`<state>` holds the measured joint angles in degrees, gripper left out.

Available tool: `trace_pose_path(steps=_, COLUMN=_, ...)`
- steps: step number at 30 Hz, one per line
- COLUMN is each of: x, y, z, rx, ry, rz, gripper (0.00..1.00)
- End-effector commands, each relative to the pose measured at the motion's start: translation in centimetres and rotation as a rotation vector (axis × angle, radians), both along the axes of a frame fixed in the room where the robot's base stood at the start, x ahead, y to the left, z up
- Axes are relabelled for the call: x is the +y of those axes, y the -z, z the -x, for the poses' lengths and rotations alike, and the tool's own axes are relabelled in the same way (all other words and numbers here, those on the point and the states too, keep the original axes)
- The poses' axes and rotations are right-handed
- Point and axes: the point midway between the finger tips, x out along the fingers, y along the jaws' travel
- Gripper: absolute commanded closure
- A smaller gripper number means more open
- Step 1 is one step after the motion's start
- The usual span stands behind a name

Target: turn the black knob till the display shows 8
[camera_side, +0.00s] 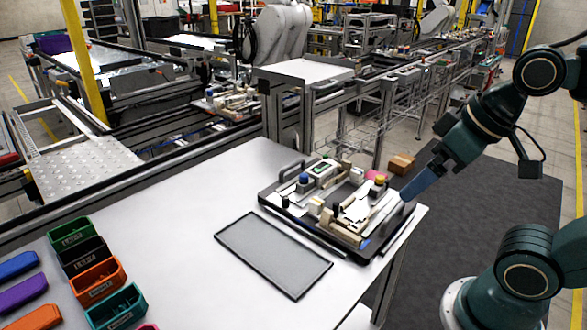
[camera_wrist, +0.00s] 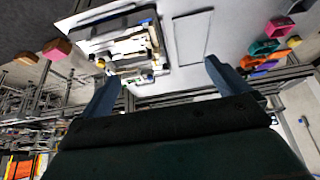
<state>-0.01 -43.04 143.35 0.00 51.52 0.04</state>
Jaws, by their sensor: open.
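The pallet fixture (camera_side: 272,199) is a black board with a handle, on the white table. On it, a small white box with a green-lit display (camera_side: 323,170) stands at the back; its digit is too small to read. A small dark upright piece (camera_side: 285,201) near the left edge may be the black knob; I cannot tell for sure. The fixture also shows in the wrist view (camera_wrist: 160,62), upper left, where no knob can be made out. My gripper (camera_side: 408,196) is at the fixture's right side, above it. Its blue fingers (camera_wrist: 160,72) are wide apart and empty.
A blue-topped part (camera_side: 304,179) and a yellow-topped part (camera_side: 379,180) stand up from the fixture. A flat grey tray (camera_side: 273,254) lies in front. Coloured bins (camera_side: 97,279) are at the lower left. A cardboard box (camera_side: 401,163) is beyond the table. The table's middle left is clear.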

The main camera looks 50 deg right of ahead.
Motion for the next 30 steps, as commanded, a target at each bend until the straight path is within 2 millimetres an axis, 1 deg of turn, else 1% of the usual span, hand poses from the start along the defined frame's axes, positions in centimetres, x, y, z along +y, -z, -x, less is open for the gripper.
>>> trace_pose_path(steps=1, x=0.0, y=0.0, z=0.0, rx=0.0, ry=0.0, rz=0.0, gripper=0.06)
trace_pose_path(steps=3, x=0.0, y=0.0, z=-0.1, rx=0.001, ry=-0.002, rz=0.001, gripper=0.2)
trace_pose_path(steps=5, x=0.0, y=-0.1, z=-0.2, rx=0.002, ry=-0.007, rz=0.004, gripper=0.31)
trace_pose_path(steps=9, x=0.0, y=-0.5, z=-0.9, rx=0.016, ry=-0.041, rz=0.022, gripper=0.59)
trace_pose_path(steps=14, x=-0.1, y=-1.4, z=-2.7, rx=0.047, ry=-0.122, rz=0.063, gripper=0.59)
trace_pose_path(steps=17, x=-0.1, y=-2.1, z=-4.4, rx=0.072, ry=-0.195, rz=0.098, gripper=0.59)
trace_pose_path(steps=23, x=-0.2, y=-3.0, z=-8.3, rx=0.13, ry=-0.364, rz=0.169, gripper=0.59)
trace_pose_path(steps=30, x=-0.4, y=-3.2, z=-13.3, rx=0.195, ry=-0.572, rz=0.24, gripper=0.59)
